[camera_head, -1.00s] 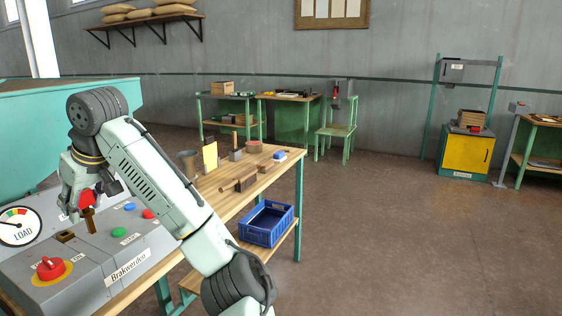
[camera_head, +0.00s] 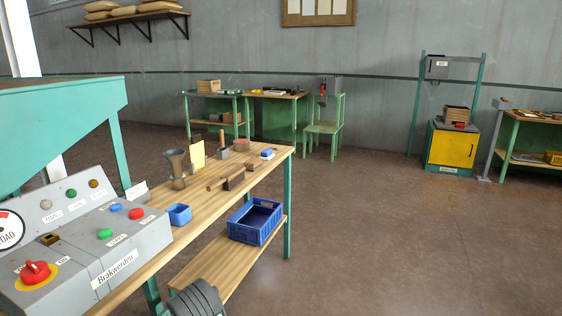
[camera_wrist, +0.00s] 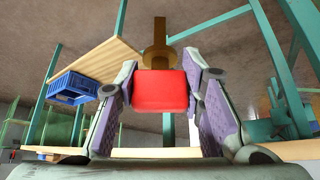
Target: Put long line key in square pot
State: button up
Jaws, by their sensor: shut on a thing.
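In the wrist view, my gripper (camera_wrist: 165,85) is shut on the red grip of the long line key (camera_wrist: 160,92). The brown shaft of the key points away from the fingers, clear of any surface. A small blue square pot (camera_head: 179,214) stands on the wooden bench (camera_head: 212,207), right of the grey console. The pot does not show clearly in the wrist view.
The grey console (camera_head: 118,245) has a red knob, buttons and a dark slot. A grey vase (camera_head: 174,168), a yellow card (camera_head: 197,155) and wooden pieces (camera_head: 233,179) stand farther along the bench. A blue crate (camera_head: 256,222) sits on the lower shelf. Open floor lies right.

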jog(key=s+d+f+m+h, duration=0.1)
jog(key=d+f+m, duration=0.1)
jog(key=d+f, duration=0.5)
jog(key=d+f+m+h, duration=0.1)
jog(key=d+f+m, duration=0.1)
jog(key=d+f, duration=0.5)
jog(key=s+d+f+m+h, duration=0.1)
jog(key=d+f, duration=0.6)
jog(key=f, duration=0.9)
jog(key=shift+s+f+m+t+h, duration=0.3)
jog(key=shift+f+m+t, duration=0.1)
jog(key=shift+m, duration=0.4)
jog(key=shift+s, duration=0.15)
jog(key=shift+w+r, duration=0.2)
jog(key=shift+w, duration=0.15)
